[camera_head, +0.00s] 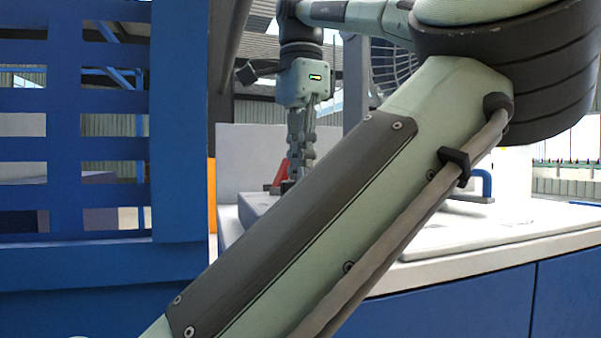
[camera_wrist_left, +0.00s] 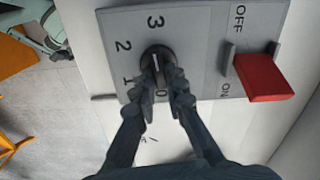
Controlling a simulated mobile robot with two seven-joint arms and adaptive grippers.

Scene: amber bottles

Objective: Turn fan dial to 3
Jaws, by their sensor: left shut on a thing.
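The fan's grey control panel (camera_wrist_left: 200,25) fills the upper part of the left wrist view. It carries a dark round dial (camera_wrist_left: 157,56) with the marks 0, 1, 2 and 3 around it. A red switch (camera_wrist_left: 264,78) sits to the right between OFF and ON. My left gripper (camera_wrist_left: 163,80) is shut on the dial, with a finger on each side. The dial's exact setting is hard to read behind the fingers. In the head view my left gripper (camera_head: 297,172) points down beside the red switch (camera_head: 281,172). My right gripper is not in view.
The fan's round grille (camera_head: 392,66) stands behind, partly hidden by my arm. A white worktop (camera_head: 480,236) on blue cabinets lies at the right. A blue slatted frame (camera_head: 178,130) fills the left. My own arm link crosses the middle of the head view.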

